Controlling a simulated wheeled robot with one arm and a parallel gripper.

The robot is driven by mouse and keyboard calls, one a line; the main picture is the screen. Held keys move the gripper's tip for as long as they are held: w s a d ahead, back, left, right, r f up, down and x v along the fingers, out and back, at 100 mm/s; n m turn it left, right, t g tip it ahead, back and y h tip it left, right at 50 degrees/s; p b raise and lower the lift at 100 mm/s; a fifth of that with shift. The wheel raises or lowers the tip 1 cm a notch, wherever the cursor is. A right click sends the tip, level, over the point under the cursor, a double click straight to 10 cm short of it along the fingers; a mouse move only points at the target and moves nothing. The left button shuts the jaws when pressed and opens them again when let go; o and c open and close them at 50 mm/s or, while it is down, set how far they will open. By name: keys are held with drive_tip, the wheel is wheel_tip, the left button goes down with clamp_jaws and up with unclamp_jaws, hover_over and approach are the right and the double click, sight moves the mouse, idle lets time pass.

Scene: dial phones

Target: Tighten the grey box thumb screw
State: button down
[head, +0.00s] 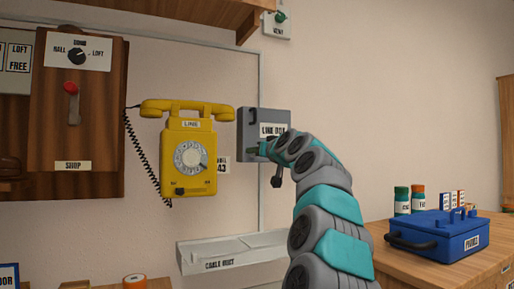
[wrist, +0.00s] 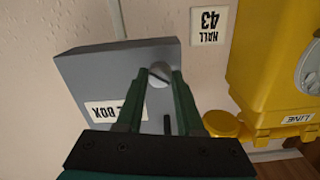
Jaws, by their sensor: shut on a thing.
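The grey line box (head: 264,118) is on the wall, just right of the yellow phone. In the wrist view the grey box (wrist: 100,68) fills the left middle, with its white label facing me. The thumb screw (wrist: 158,75) is a round grey head with a dark slot, near the box's edge. My gripper (wrist: 158,80) is shut on the thumb screw, one green finger on each side of it. In the head view my gripper (head: 259,148) is at the box's lower part, and the screw cannot be made out there.
The yellow dial phone (head: 188,150) hangs close to the left of the box. A cable duct (head: 225,252) runs below. A blue case (head: 440,235) and small jars (head: 410,199) stand on the wooden bench at right. A wooden shelf (head: 190,15) is above.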

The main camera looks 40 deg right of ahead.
drive_tip(key=shift+m+p, duration=3.5)
drive_tip(key=shift+m, duration=0.9)
drive_tip(key=c, duration=0.5)
unclamp_jaws()
drive_tip(key=shift+d, duration=0.1)
drive_tip(key=shift+b+v, duration=0.45)
drive_tip(key=shift+v, duration=3.45)
